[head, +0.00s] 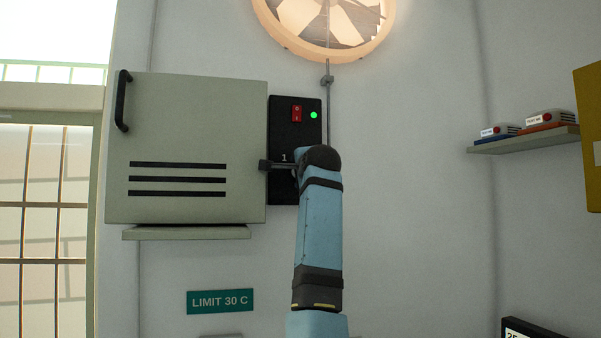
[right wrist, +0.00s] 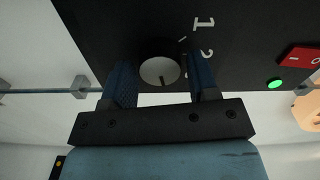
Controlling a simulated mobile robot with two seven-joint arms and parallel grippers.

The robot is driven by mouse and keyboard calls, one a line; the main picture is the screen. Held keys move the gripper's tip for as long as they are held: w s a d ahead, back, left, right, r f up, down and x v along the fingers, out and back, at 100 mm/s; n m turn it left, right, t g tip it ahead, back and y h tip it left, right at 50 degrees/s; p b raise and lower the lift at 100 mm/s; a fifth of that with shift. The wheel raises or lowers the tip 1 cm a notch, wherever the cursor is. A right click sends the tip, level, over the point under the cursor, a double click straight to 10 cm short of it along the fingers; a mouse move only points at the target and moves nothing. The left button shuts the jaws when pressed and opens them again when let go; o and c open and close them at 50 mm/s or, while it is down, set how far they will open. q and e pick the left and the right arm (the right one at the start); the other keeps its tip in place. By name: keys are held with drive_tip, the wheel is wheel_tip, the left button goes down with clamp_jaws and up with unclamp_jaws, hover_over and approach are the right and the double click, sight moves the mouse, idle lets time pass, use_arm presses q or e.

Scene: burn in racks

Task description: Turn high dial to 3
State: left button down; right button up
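A dial (right wrist: 160,70) with a pale round face and a small dark mark stands out from a black control panel (head: 309,138). The numerals 1 and 2 (right wrist: 206,37) show beside it in the right wrist view; no 3 is visible. My right gripper (right wrist: 163,72) has its two blue fingers on either side of the dial. The fingers stand apart, with a narrow gap on the right; I cannot tell whether the left finger touches. In the head view my arm and gripper cover most of the dial area, leaving a 1 visible. My left gripper is out of view.
A grey cabinet (head: 185,125) with a black handle adjoins the panel on the left. The panel also carries a red switch (head: 297,114) and a lit green light (head: 314,115). A round fan (head: 325,22) is above, a shelf (head: 525,140) at right, and bare wall between.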

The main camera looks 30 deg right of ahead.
drive_tip(key=shift+o, duration=0.8)
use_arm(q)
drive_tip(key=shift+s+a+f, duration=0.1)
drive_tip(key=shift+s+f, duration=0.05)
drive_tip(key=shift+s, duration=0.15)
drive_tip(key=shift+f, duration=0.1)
use_arm(e)
drive_tip(key=shift+s, duration=0.1)
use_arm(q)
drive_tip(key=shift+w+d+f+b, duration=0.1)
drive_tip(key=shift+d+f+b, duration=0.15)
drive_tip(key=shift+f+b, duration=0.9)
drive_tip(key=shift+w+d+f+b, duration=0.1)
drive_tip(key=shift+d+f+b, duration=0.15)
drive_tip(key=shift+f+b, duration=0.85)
use_arm(e)
drive_tip(key=v, duration=1.3)
drive_tip(key=shift+s, duration=0.4)
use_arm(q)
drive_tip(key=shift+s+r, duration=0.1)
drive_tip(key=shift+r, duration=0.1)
use_arm(e)
drive_tip(key=shift+f, duration=0.1)
